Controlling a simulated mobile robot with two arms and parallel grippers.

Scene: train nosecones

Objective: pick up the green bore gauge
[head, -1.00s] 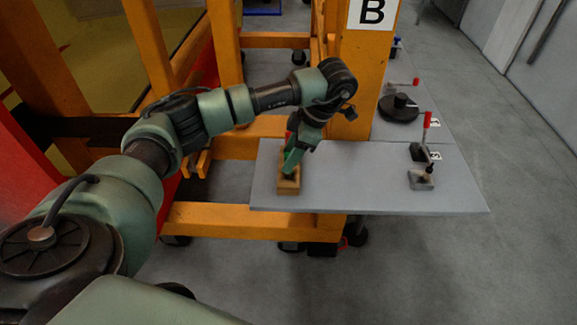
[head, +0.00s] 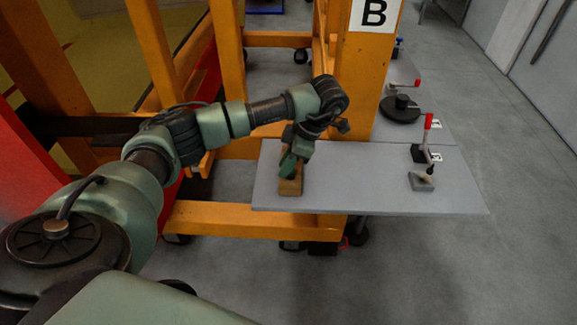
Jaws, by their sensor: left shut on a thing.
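The green bore gauge (head: 288,165) is at a wooden block (head: 290,188) near the left end of the grey shelf. It is small and partly hidden by my gripper. My left gripper (head: 291,160) comes down from above and is shut on the gauge, just over the block. I cannot tell whether the gauge still touches the block. My right gripper is not in view.
On the grey shelf (head: 370,190), a red-handled clamp (head: 428,125) and a small grey block (head: 421,181) stand at the right. A black round disc (head: 400,109) lies farther back. An orange post (head: 365,70) marked B rises behind. The shelf's middle is clear.

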